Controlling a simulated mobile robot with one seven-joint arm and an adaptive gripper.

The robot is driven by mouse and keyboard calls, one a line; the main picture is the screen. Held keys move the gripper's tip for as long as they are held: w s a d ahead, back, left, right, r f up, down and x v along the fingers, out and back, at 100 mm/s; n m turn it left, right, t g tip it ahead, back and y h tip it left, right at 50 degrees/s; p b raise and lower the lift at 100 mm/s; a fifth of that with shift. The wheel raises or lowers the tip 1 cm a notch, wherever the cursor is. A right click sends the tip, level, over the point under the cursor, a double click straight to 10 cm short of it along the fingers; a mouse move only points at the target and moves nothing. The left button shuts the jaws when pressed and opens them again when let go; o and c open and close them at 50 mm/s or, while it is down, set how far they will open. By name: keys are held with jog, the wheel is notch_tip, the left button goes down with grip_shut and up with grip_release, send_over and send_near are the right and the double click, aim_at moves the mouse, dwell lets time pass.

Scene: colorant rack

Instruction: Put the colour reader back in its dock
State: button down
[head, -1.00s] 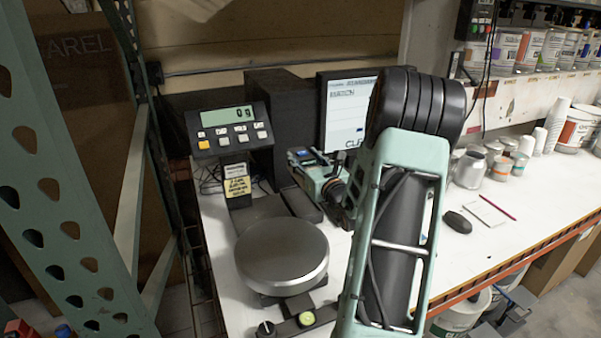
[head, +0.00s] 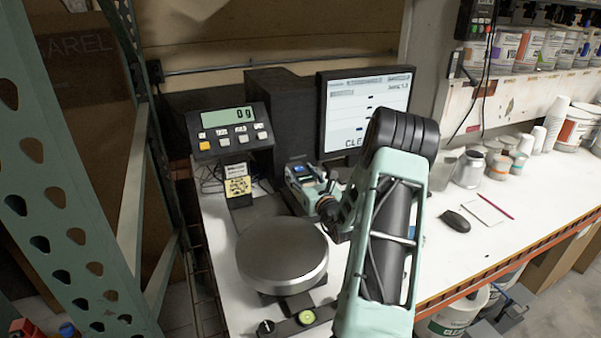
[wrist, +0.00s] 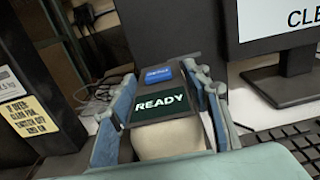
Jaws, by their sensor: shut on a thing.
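The colour reader shows in the wrist view (wrist: 165,104) with a dark screen reading READY and a blue part at its far end. It sits between the two blue-grey fingers of my gripper (wrist: 158,92), which is shut on it. In the head view the reader (head: 303,171) is a small dark and blue patch in my gripper (head: 308,178), behind the scale's pan and in front of the black box. My wrist and arm hide part of this area. I cannot make out the dock in either view.
The scale's round pan (head: 283,252) is close in front of my gripper, with its display (head: 230,129) at left. A monitor (head: 362,112) and black box (head: 283,125) stand behind. A keyboard (wrist: 288,138), mouse (head: 455,221) and cans (head: 468,168) lie to the right.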

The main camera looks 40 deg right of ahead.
jog(key=shift+r, duration=0.15)
jog(key=shift+f+b, duration=0.4)
jog(key=shift+b, duration=0.05)
jog(key=shift+f, duration=0.2)
jog(key=c, duration=1)
grip_release()
jog(key=shift+s+a+f, duration=0.1)
jog(key=shift+f, duration=0.2)
jog(key=shift+c, duration=0.2)
jog(key=shift+r, duration=0.35)
jog(key=b+v, duration=0.1)
jog(key=v, duration=1.1)
jog(key=shift+r, duration=0.4)
